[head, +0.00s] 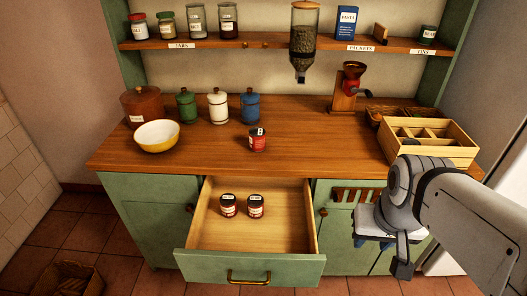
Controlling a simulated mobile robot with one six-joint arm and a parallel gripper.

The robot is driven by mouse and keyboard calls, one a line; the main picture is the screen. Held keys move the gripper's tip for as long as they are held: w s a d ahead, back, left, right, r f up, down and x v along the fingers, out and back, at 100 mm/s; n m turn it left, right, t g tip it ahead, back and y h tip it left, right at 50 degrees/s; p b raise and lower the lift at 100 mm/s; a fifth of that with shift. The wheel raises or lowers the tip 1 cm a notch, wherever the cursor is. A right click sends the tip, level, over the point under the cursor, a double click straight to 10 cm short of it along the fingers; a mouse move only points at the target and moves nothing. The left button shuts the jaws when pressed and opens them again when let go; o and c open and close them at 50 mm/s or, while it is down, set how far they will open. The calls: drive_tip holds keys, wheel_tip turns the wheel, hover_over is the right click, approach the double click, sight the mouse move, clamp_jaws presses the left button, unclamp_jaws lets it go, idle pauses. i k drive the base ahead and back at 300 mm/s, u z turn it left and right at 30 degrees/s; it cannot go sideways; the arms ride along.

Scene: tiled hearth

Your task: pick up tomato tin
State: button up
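A red tin (258,140) with a dark top stands upright on the wooden counter, behind the open drawer. It looks like the tomato tin, but its label is too small to read. My gripper (382,256) hangs at the lower right, in front of the green cupboard front and well away from the red tin. One dark finger shows at its right; the other side is unclear, with a small blue patch below the gripper body. I see nothing clearly held.
The open drawer (285,235) holds two dark-lidded jars (228,206) with red-and-white labels. A yellow bowl (157,136), canisters (218,106), a grinder (346,90) and a divided wooden crate (430,155) stand on the counter. A dispenser (304,40) hangs from the shelf. Counter around the tin is clear.

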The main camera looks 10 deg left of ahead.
sight(228, 202)
drive_tip(key=z, duration=2.55)
drive_tip(key=k, duration=2.2)
drive_tip(key=u, duration=1.55)
drive_tip(key=i, duration=1)
drive_tip(key=u, duration=0.1)
